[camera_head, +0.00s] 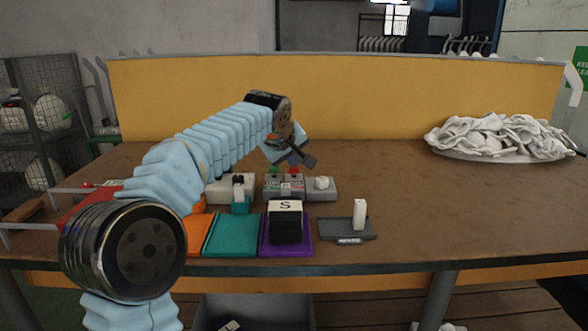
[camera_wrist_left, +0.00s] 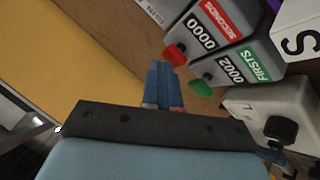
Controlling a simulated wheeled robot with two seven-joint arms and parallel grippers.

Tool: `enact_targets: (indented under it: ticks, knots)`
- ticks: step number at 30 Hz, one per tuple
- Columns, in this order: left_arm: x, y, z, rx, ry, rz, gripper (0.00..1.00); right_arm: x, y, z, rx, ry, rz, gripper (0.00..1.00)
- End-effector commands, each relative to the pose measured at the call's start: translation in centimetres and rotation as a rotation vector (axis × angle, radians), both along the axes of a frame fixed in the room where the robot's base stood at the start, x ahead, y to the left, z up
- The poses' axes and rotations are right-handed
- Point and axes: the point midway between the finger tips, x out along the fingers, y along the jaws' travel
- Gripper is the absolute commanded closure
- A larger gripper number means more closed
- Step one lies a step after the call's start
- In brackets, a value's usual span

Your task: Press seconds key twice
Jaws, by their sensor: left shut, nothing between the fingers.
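The seconds counter (camera_wrist_left: 215,25) has a red label, reads 0000 and carries a red key (camera_wrist_left: 175,54). Beside it, the firsts counter (camera_wrist_left: 235,66) has a green label, reads 0002 and carries a green key (camera_wrist_left: 200,87). In the head view the red-labelled counter (camera_head: 292,188) stands right of the green-labelled one (camera_head: 271,187). My left gripper (camera_head: 299,162) is above and behind the counters. In the left wrist view its blue fingers (camera_wrist_left: 163,80) are together and empty, with the tips close to the red key; contact cannot be told. My right gripper is not in view.
A black block with a white S top (camera_head: 286,206) stands on a purple mat (camera_head: 264,249). A teal mat (camera_head: 230,240) lies to its left. A grey tray (camera_head: 340,229) holds an upright white piece. White socks (camera_head: 500,135) are heaped at the right. The table's right front is clear.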

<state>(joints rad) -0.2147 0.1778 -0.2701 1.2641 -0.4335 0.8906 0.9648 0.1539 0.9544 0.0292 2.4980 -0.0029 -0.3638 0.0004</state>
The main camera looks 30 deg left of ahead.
Motion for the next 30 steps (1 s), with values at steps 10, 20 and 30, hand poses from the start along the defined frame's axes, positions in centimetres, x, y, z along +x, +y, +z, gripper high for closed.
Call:
enact_targets:
  ticks: [10,20,30]
  knots:
    - [0.0,0.0,-0.6,0.000,0.001,0.000,1.00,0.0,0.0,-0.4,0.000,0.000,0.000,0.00]
    - [0.0,0.0,-0.6,0.000,0.002,0.001,1.00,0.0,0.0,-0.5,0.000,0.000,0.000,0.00]
    - [0.0,0.0,0.9,0.000,0.002,0.001,1.00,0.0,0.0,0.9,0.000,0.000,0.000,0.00]
